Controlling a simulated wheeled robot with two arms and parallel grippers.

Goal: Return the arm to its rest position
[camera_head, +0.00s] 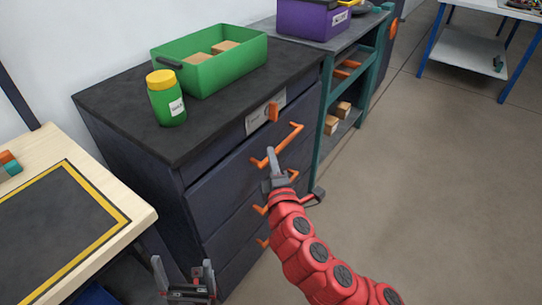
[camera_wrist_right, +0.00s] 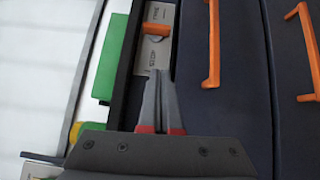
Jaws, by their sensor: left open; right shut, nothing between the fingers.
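My right gripper (camera_head: 273,160) is at the end of the red arm, in front of the dark drawer cabinet (camera_head: 190,200). It is shut and empty, close to the top orange drawer handle (camera_head: 278,146). I cannot tell whether the fingers touch the cabinet. My left gripper (camera_head: 182,270) is low at the bottom of the head view, open and empty, between the wooden table and the cabinet.
A green bin (camera_head: 205,75) with brown blocks and a green jar with yellow lid (camera_head: 166,98) stand on the cabinet top. A teal shelf (camera_head: 322,130) with a purple bin (camera_head: 310,18) is behind. A wooden table (camera_head: 130,205) is at left. Floor (camera_head: 440,180) at right is clear.

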